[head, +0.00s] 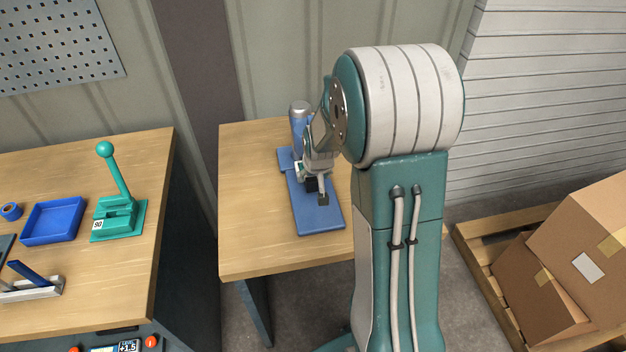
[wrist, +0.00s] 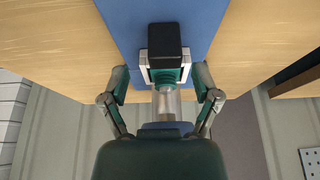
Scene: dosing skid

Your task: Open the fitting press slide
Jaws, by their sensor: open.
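The fitting press stands on the wooden bench, with a long blue base plate (head: 322,222) and a blue column with a silver cap (head: 299,108) at its back. In the wrist view, the press slide shows as a black block (wrist: 165,42) in front of a pale bracket with teal parts, over the blue base (wrist: 205,22). A silver cylinder (wrist: 167,103) lies behind it. My gripper (wrist: 162,76) is open, with one finger on each side of the bracket. I cannot tell whether they touch it. In the head view, my gripper (head: 317,191) is over the base and hides much of the slide.
A bench at left holds a green lever press (head: 119,217), a blue tray (head: 52,222) and a blue-handled tool (head: 30,282). Cardboard boxes (head: 579,262) sit on a pallet at right. The press bench (head: 255,225) is bare left of the press.

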